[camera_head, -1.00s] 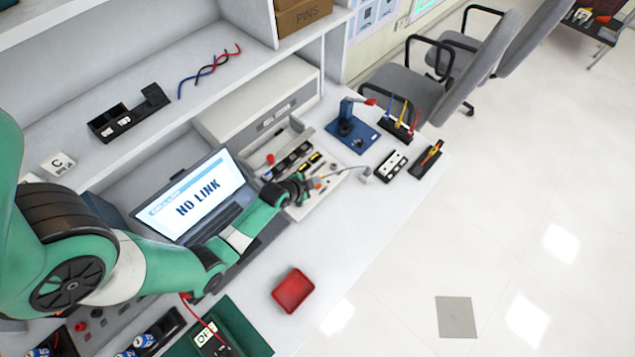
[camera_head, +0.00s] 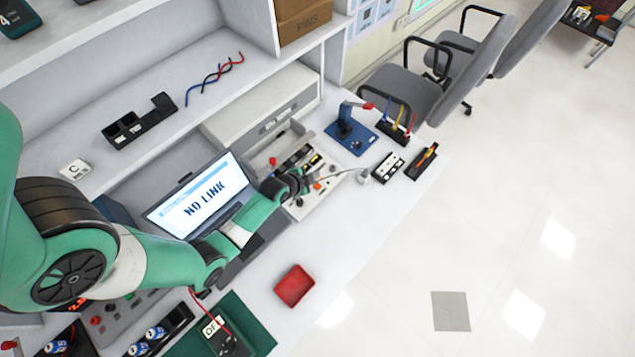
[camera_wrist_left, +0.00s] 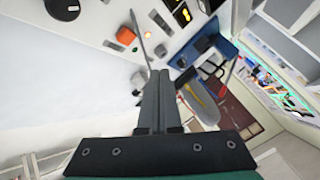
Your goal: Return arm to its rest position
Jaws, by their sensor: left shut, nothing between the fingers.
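My left arm reaches across the bench from the left, in front of the laptop (camera_head: 205,195) showing "NO LINK". My left gripper (camera_head: 303,185) is over the near edge of the light chassis panel (camera_head: 322,190) with its small coloured parts. In the left wrist view the two grey fingers (camera_wrist_left: 158,78) are together with nothing between them. An orange part (camera_wrist_left: 125,36) and a black knob (camera_wrist_left: 62,8) on the panel show beyond the fingers. My right gripper is not in view.
A red tray (camera_head: 294,286) lies on the bench front. A blue stand (camera_head: 350,136), a white block (camera_head: 388,167) and a black tool holder (camera_head: 422,162) stand at the right end. A green mat (camera_head: 245,315) with a meter is at the bottom. The bench around the red tray is clear.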

